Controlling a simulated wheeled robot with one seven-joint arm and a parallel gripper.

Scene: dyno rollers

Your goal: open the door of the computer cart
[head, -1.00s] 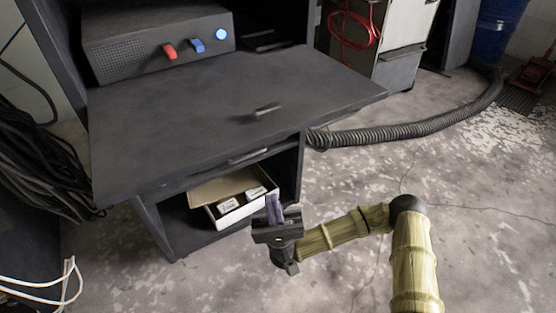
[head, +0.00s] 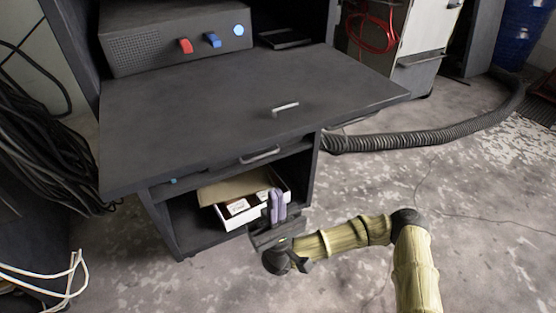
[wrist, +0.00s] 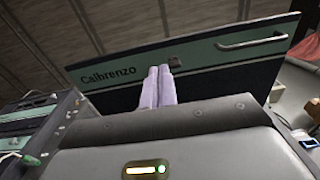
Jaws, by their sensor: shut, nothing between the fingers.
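The computer cart (head: 160,235) is a dark grey cabinet in the head view. A broad dark panel (head: 190,110) sticks out flat from its front, with a small bar handle (head: 285,107) on top. A second bar handle (head: 260,156) is on the front strip below it. Which of these belongs to the door, I cannot tell. My gripper (head: 277,203) is low in front of the cart's open lower shelf, its purple fingers shut, empty and pointing up. In the wrist view the fingers (wrist: 157,87) stand before a green-black panel (wrist: 130,72) marked "Calbrenzo" with a bar handle (wrist: 252,41).
A grey unit (head: 180,40) with red and blue knobs stands above the flat panel. An open white box (head: 242,210) sits on the lower shelf. Black cables (head: 45,150) hang at left. A corrugated hose (head: 430,132) lies right. Floor is clear at front right.

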